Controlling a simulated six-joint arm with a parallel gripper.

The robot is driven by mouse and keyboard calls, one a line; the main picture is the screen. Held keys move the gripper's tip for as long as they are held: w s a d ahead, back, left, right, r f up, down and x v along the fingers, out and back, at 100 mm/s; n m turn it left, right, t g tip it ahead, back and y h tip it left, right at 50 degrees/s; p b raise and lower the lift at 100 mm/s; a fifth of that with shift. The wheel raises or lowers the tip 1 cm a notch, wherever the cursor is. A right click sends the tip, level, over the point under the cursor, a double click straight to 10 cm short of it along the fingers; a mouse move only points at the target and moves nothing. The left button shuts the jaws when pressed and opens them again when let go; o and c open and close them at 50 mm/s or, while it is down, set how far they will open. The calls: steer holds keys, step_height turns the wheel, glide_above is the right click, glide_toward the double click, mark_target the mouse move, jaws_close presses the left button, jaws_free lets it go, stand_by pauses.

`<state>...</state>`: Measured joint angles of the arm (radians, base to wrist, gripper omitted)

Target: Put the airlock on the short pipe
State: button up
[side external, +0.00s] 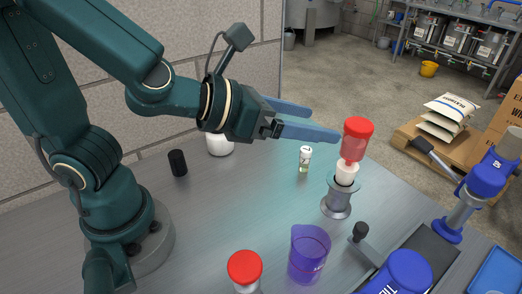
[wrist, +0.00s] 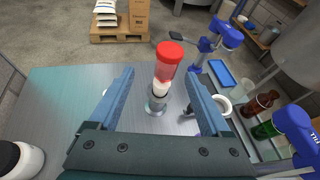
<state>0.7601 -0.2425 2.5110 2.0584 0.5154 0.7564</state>
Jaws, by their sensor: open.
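The airlock (side external: 357,140), a clear red cylinder with a red cap and a white bung below, stands upright on the short pipe (side external: 336,207), a grey metal piece with a flared top. The bung rests at the pipe's mouth; how deep it sits I cannot tell. In the wrist view, the airlock (wrist: 168,64) shows between and beyond the fingertips, with the short pipe (wrist: 156,107) below it. My gripper (side external: 326,124) is open, its two blue fingers pointing at the airlock from the left. Nothing is held; whether the near fingertip touches it is unclear.
A purple beaker (side external: 309,256) and another red-capped item (side external: 245,268) stand in front. A small vial (side external: 304,158), white jar (side external: 220,144) and black cylinder (side external: 178,163) stand behind. A blue-headed device (side external: 487,178) stands right. The bench's middle left is clear.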

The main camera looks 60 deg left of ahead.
steer(key=s+a+f+n+g+y, duration=0.1)
steer(key=s+a+n+g+y, duration=0.2)
steer(key=a+n, duration=0.55)
steer(key=s+a+f+n+y, duration=0.15)
steer(key=a+n+y, duration=0.35)
steer(key=n, duration=0.7)
steer(key=s+d+n+g+h, duration=0.4)
steer(key=s+d+n, duration=0.2)
steer(key=n, duration=1.2)
steer(key=shift+s+f+g, duration=0.2)
steer(key=shift+s+g, duration=0.1)
steer(key=shift+s, duration=0.65)
